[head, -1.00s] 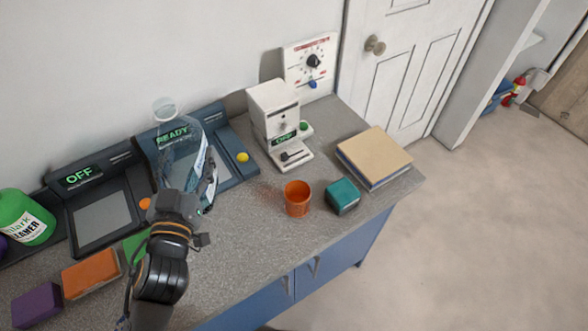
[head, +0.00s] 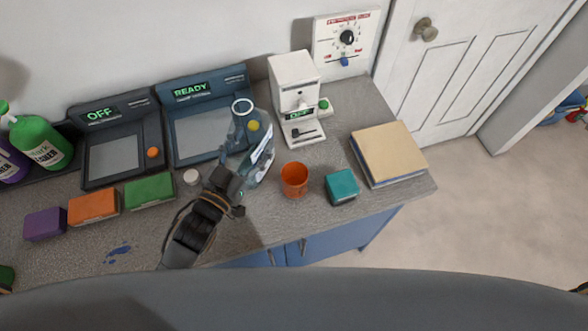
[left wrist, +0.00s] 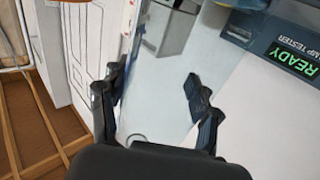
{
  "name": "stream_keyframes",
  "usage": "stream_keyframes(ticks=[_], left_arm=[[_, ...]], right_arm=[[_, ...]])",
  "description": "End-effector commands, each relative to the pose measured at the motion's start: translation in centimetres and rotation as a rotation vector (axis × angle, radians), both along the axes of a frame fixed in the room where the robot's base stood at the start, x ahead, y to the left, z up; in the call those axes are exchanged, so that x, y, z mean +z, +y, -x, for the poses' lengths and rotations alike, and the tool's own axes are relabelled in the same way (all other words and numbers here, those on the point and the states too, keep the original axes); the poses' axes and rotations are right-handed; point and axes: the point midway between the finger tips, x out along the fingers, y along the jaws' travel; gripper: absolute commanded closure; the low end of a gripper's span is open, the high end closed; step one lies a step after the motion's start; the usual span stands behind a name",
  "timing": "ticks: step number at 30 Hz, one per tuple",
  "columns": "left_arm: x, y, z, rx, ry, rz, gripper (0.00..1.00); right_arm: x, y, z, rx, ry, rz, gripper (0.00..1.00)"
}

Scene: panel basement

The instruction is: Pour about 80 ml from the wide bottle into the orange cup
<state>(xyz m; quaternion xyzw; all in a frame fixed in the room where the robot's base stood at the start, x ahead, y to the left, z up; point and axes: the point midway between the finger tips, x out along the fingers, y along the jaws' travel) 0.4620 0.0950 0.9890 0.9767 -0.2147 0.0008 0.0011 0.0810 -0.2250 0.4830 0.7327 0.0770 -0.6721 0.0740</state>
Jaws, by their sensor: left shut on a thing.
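The clear wide bottle (head: 260,160) has a white label and an open round mouth. It looks roughly upright in the head view. My left gripper (head: 236,184) is shut on its side; whether the base clears the counter is hard to tell. In the left wrist view the fingers (left wrist: 158,105) stand either side of the see-through bottle (left wrist: 155,75). The orange cup (head: 294,180) stands upright on the counter, a short way right of the bottle and apart from it. The liquid level is not clear.
A white dispenser (head: 294,85) stands behind the cup. A teal block (head: 341,186) and a book stack (head: 388,153) lie to its right. A white cap (head: 191,177) and coloured blocks (head: 150,190) lie left. The READY device (head: 205,130) is behind the arm.

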Motion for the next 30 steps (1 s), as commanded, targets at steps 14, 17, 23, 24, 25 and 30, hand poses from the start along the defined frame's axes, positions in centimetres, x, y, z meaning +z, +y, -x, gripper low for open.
stream_keyframes(ticks=[14, 17, 23, 24, 25, 30], left_arm=[[0.9, 0.3, -0.1, 0.002, -0.03, -0.063, 0.79], [1.4, 0.4, -0.1, 0.002, -0.052, -0.106, 0.79], [2.5, 0.8, -0.3, 0.003, -0.104, -0.221, 0.79], [2.7, 0.9, -0.3, 0.003, -0.116, -0.244, 0.79], [2.9, 0.9, -0.3, 0.002, -0.124, -0.261, 0.79], [2.9, 1.2, -0.5, 0.002, -0.17, -0.362, 0.79]], right_arm=[[0.3, -1.1, -0.4, 0.002, -0.005, 0.013, 0.1], [0.4, -1.2, -0.5, 0.001, -0.005, 0.014, 0.1], [0.5, -1.2, -0.5, 0.0, -0.006, 0.014, 0.1], [0.6, -1.2, -0.5, 0.0, -0.006, 0.014, 0.1], [0.6, -1.2, -0.5, 0.0, -0.006, 0.014, 0.1], [-0.1, -1.2, -0.6, 0.0, -0.008, 0.014, 0.1]])
